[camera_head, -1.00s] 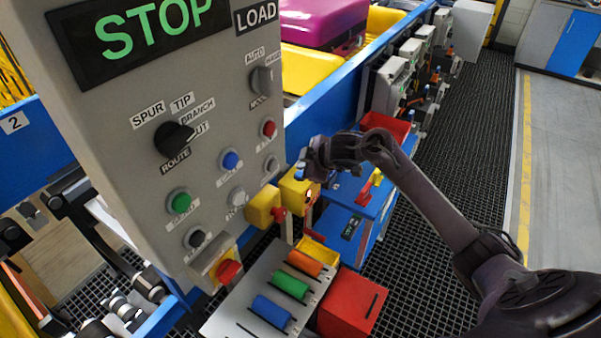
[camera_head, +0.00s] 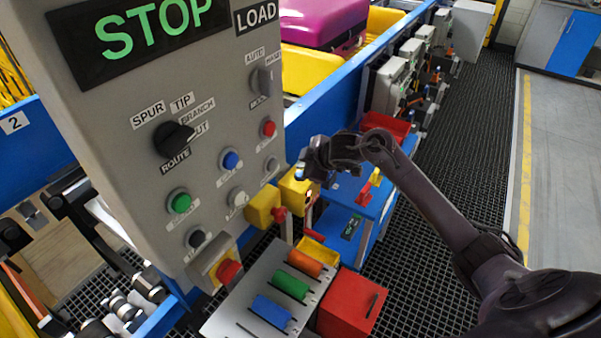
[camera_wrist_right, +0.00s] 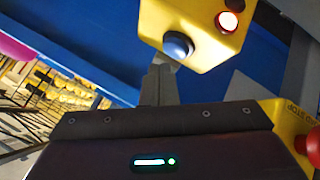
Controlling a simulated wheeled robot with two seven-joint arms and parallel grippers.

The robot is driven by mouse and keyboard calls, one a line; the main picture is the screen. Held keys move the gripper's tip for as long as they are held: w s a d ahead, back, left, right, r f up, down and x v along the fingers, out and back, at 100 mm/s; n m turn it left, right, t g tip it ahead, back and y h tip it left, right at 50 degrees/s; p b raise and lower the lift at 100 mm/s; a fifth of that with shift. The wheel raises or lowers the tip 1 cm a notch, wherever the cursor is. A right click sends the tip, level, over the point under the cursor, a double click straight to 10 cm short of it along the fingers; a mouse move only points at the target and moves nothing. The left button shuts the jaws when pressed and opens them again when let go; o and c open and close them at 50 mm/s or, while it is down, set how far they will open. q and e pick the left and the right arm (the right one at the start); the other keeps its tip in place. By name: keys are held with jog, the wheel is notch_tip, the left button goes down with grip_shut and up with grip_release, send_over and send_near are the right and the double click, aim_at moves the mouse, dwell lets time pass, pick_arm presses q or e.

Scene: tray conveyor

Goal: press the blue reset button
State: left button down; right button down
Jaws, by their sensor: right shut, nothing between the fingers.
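A blue button (camera_wrist_right: 178,45) sits on a yellow box (camera_wrist_right: 205,22) in the right wrist view, beside a lit red button. The yellow box also shows in the head view (camera_head: 297,190), below my right gripper (camera_head: 304,167). The right gripper is shut and empty; in the wrist view its fingers (camera_wrist_right: 159,80) point at the blue button and end close to it. I cannot tell whether they touch. Another blue button (camera_head: 230,160) is on the grey control panel, left of the gripper; its label is too small to read. My left gripper is not in view.
The grey panel (camera_head: 135,95) holds other buttons and a black route knob (camera_head: 174,138). A red stop button (camera_wrist_right: 309,148) on yellow is at the right of the wrist view. A red box (camera_head: 350,302) and a blue cabinet (camera_head: 362,205) stand below the arm.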

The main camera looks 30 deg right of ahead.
jog(key=shift+f, duration=0.15)
jog(key=shift+f, duration=0.3)
jog(key=shift+f+b, duration=0.3)
jog(key=shift+f, duration=0.05)
dwell(0.7)
jog(key=shift+r, duration=0.1)
jog(key=shift+r+p, duration=0.7)
jog(key=shift+p, duration=0.2)
notch_tip(320, 180, up, 6)
jog(key=p, duration=0.6)
